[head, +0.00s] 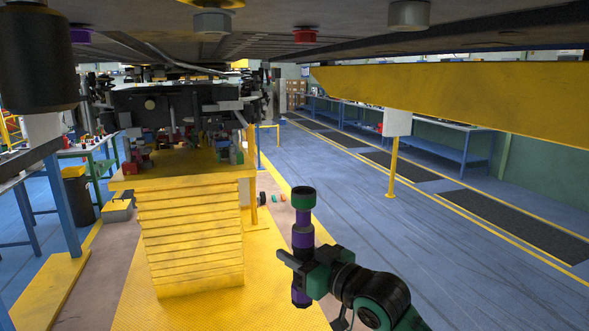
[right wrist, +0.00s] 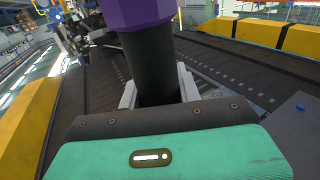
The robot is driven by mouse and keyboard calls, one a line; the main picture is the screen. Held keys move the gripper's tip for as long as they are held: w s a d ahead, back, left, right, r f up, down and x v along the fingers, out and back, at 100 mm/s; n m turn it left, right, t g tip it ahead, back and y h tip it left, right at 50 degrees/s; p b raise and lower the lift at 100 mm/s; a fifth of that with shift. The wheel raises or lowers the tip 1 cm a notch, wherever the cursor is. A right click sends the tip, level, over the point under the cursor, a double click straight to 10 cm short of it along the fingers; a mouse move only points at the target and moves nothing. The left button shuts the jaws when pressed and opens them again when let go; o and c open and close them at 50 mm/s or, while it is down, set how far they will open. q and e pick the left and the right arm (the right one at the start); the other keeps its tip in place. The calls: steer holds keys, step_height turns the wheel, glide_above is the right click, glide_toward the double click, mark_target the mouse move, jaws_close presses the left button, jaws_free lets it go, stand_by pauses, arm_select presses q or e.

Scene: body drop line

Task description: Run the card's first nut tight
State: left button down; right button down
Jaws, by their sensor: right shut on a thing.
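My right gripper (head: 301,262) is shut around an upright tool with a purple and black body (head: 302,236) and a dark green socket (head: 303,197) on top. In the right wrist view the tool's black shaft (right wrist: 150,65) stands between the jaws, with a purple part above. The socket points up and is well below the car body's underside (head: 350,30). Coloured nut-like pieces hang from that underside: purple (head: 80,35), grey (head: 212,22), red (head: 305,35) and pale grey (head: 408,14). No readable card shows. My left gripper is not in view.
A yellow stepped lift stand (head: 195,240) with machinery on top stands left of the tool. A yellow beam (head: 450,90) hangs at the right. A white box on a yellow post (head: 393,165) stands behind. The blue floor (head: 430,260) at the right is open.

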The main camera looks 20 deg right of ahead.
step_height(320, 180, up, 19)
steer(key=s+a+n+g+y+p, duration=0.1)
steer(key=s+n+g+y+p, duration=0.1)
steer(key=n+g+y, duration=0.1)
steer(key=shift+s+f+n+g+y, duration=0.2)
steer(key=shift+s+n+g+y, duration=0.1)
steer(key=shift+y, duration=0.4)
steer(key=shift+a, duration=0.1)
step_height(320, 180, up, 6)
steer(key=p, duration=0.5)
steer(key=shift+f+p, duration=0.15)
steer(key=shift+p, duration=0.15)
steer(key=shift+s+f, duration=0.1)
steer(key=shift+f, duration=0.35)
steer(key=shift+r+p, duration=1.1)
stand_by(1.2)
steer(key=shift+f, duration=0.15)
stand_by(0.3)
